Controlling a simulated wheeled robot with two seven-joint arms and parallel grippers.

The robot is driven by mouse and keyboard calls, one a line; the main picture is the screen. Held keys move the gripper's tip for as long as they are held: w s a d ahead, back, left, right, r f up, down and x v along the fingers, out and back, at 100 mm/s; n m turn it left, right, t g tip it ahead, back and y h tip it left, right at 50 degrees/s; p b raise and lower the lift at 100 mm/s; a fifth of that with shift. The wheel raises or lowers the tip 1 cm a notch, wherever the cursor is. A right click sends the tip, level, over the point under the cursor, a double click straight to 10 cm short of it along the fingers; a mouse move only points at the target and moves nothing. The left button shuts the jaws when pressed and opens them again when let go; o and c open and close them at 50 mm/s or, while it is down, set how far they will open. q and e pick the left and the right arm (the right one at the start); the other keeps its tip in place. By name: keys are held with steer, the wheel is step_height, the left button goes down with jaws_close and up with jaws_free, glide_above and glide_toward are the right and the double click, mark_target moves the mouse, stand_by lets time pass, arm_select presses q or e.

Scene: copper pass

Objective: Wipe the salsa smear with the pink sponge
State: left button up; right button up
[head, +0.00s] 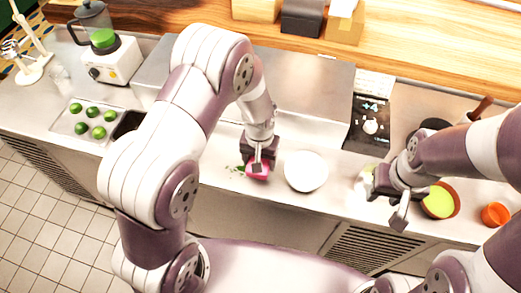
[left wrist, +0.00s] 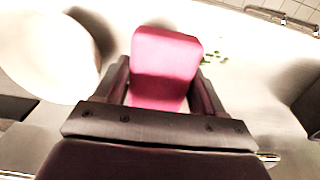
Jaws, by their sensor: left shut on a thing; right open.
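The pink sponge (head: 258,171) is at the counter surface, just left of a white plate, in the head view. My left gripper (head: 258,160) is shut on it from above. In the left wrist view the pink sponge (left wrist: 165,60) sits between the two dark fingers. Green bits of the salsa smear (head: 235,169) lie on the counter just left of the sponge; they also show beside it in the left wrist view (left wrist: 214,58). Any red part of the smear is hidden or too small to tell. My right gripper (head: 387,204) is open and empty over the counter's right part.
The white plate (head: 305,171) is close to the right of the sponge. A bowl with green contents (head: 438,202) and an orange cup (head: 495,214) stand at the right. A tray of limes (head: 75,128) and a blender (head: 110,60) are at the left.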

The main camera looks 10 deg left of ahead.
arm_select(q)
steer(key=shift+d+r+p, duration=0.2)
steer(key=shift+r+p, duration=0.4)
steer(key=shift+r, duration=0.45)
steer(key=shift+r+p, duration=0.3)
steer(key=shift+r, duration=0.05)
steer(key=shift+a+r, duration=0.1)
steer(key=shift+r, duration=0.05)
